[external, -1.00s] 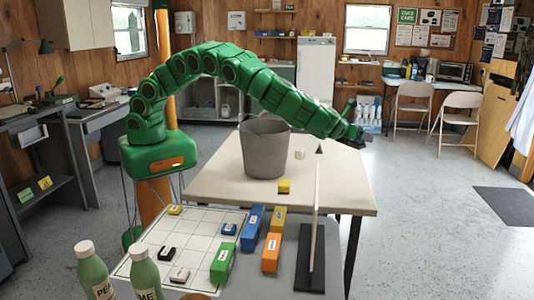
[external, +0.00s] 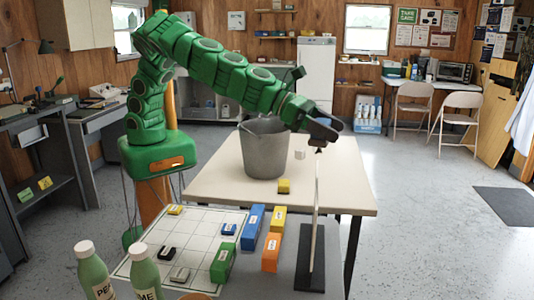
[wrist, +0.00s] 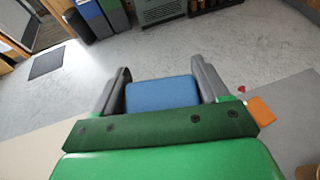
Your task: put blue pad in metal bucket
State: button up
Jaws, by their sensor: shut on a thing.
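The grey metal bucket (external: 264,152) stands upright on the pale table, and its inside bottom is hidden. My gripper (external: 326,136) is to the right of the bucket, raised above the table near the top of the upright panel. In the wrist view my gripper (wrist: 162,85) is shut on the blue pad (wrist: 162,94), which lies between the two grey fingers.
A thin upright panel (external: 316,200) on a dark base stands in front. Coloured boxes and a gridded board (external: 190,245) fill the front table. Two bottles (external: 145,270) stand front left.

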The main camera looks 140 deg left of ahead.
jog(key=s+d+r+m+t+h, duration=0.1)
jog(key=d+r+m+h, duration=0.1)
jog(key=d, duration=0.8)
jog(key=s+d+r+m+t+h, duration=0.1)
jog(key=d+m+h, duration=0.3)
jog(key=d, duration=0.7)
jog(key=shift+s+r+m+h, duration=0.2)
jog(key=shift+r+m+h, duration=0.1)
jog(key=shift+r+h, duration=0.45)
jog(key=shift+r, duration=0.2)
notch_tip(320, 180, up, 5)
jog(key=n+g+y, duration=0.4)
jog(key=n+y, duration=0.5)
jog(key=y, duration=0.1)
send_over(194, 243)
notch_tip(194, 243, down, 42)
jog(key=shift+s+f, duration=0.1)
jog(key=shift+f, duration=0.1)
jog(key=o, duration=1.1)
jog(key=shift+c, duration=0.2)
